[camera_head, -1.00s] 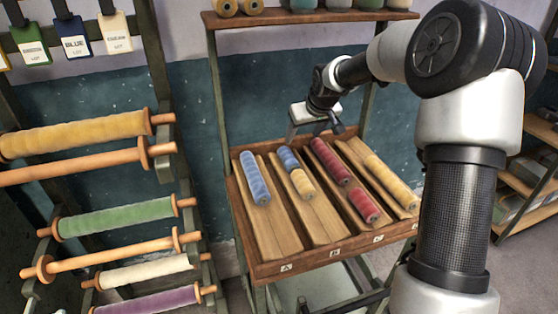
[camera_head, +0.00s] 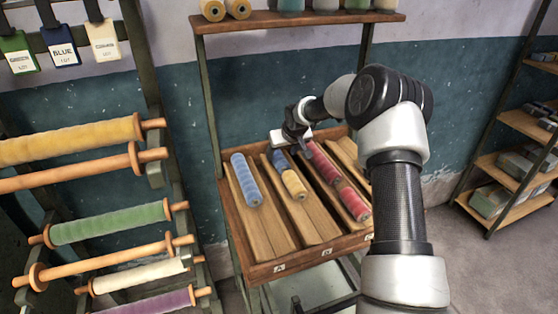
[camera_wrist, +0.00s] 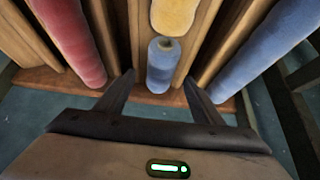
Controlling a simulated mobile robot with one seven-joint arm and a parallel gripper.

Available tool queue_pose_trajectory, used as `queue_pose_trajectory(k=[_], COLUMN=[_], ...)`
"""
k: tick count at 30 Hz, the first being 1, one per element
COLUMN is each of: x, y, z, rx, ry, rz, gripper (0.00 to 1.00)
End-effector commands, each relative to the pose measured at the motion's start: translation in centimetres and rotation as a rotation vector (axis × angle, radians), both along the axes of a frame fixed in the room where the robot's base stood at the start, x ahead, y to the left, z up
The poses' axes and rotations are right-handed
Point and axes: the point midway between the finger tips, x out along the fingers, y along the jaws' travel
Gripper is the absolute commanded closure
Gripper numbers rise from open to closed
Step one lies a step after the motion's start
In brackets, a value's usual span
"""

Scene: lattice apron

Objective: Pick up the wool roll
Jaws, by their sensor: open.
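Several wool rolls lie in the sloped wooden rack (camera_head: 262,268); the task does not say which one is meant. A long blue roll (camera_head: 246,180) lies in the leftmost lane. The second lane holds a short blue roll (camera_head: 281,161) at the back and a yellow roll (camera_head: 294,186) in front. Red rolls (camera_head: 353,203) lie in the third lane. My gripper (camera_wrist: 158,77) is open above the back of the second lane. In the wrist view, the short blue roll (camera_wrist: 160,72) shows between its fingers, the yellow roll (camera_wrist: 174,14) beyond. I cannot tell whether the fingers touch anything.
Wooden dividers separate the lanes, close beside the fingers. A red roll (camera_wrist: 70,38) and the long blue roll (camera_wrist: 268,48) flank the gripper. A spool stand (camera_head: 155,165) is at left, a shelf (camera_head: 300,20) above the rack. My arm covers much of the rack's right side.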

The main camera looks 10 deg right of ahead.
Motion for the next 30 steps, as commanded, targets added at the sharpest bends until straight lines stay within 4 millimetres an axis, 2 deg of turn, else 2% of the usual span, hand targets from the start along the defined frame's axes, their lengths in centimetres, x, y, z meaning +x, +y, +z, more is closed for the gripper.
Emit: queue_pose_trajectory(k=[6,14,17,23,30], x=[1.5,1.8,1.8,1.7,1.8], y=[0.5,0.4,0.4,0.4,0.4], z=[-2.4,-2.7,-2.7,-2.7,-2.5], rx=[0.001,-0.001,-0.001,-0.001,0.000], ry=[0.001,0.000,0.000,0.000,-0.002], rz=[0.001,0.001,0.001,0.001,0.001], gripper=[0.38,0.38,0.52,0.85,0.85])
